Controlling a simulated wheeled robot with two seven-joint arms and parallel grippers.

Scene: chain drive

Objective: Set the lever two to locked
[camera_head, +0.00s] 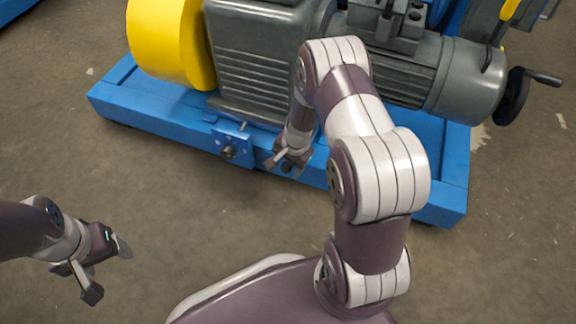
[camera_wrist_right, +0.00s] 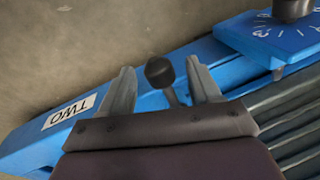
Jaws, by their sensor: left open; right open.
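The lever with a black ball knob (camera_wrist_right: 160,72) and a short grey stem rises from the blue base beside the white label reading TWO (camera_wrist_right: 69,111) in the right wrist view. My right gripper (camera_head: 284,164) is open at the front edge of the blue base in the head view. In the right wrist view its two fingers (camera_wrist_right: 160,80) stand on either side of the knob, with a gap visible on each side. The lever's lower end is partly hidden by the gripper body. My left gripper (camera_head: 108,270) is open and empty above the floor.
A blue plate with a dark knob and white dial marks (camera_wrist_right: 275,38) sits close to the right finger. The floor in front is clear.

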